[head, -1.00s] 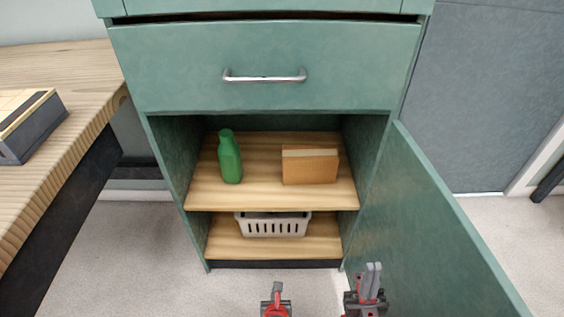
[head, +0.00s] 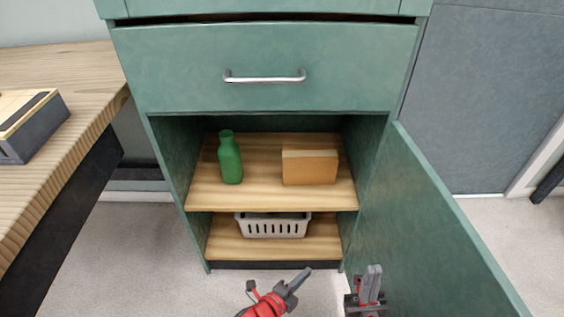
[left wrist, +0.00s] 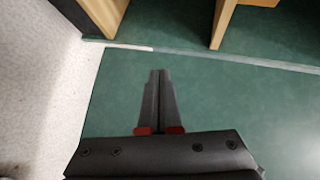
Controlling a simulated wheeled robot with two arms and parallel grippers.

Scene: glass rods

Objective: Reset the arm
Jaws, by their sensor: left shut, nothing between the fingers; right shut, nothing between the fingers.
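My left gripper (head: 299,280) is low in the head view, in front of the open cabinet, its fingers together and pointing up to the right. In the left wrist view its fingers (left wrist: 157,100) are shut with nothing between them, over a green panel. My right gripper (head: 370,284) stands just right of it in the head view, beside the open cabinet door (head: 430,230). Its fingers point up, close together, with nothing held.
The green cabinet (head: 265,60) has a shut drawer with a metal handle (head: 264,77). A green bottle (head: 230,160) and a brown box (head: 309,167) stand on the upper shelf, a white basket (head: 272,226) on the lower. A wooden table (head: 75,75) is at left.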

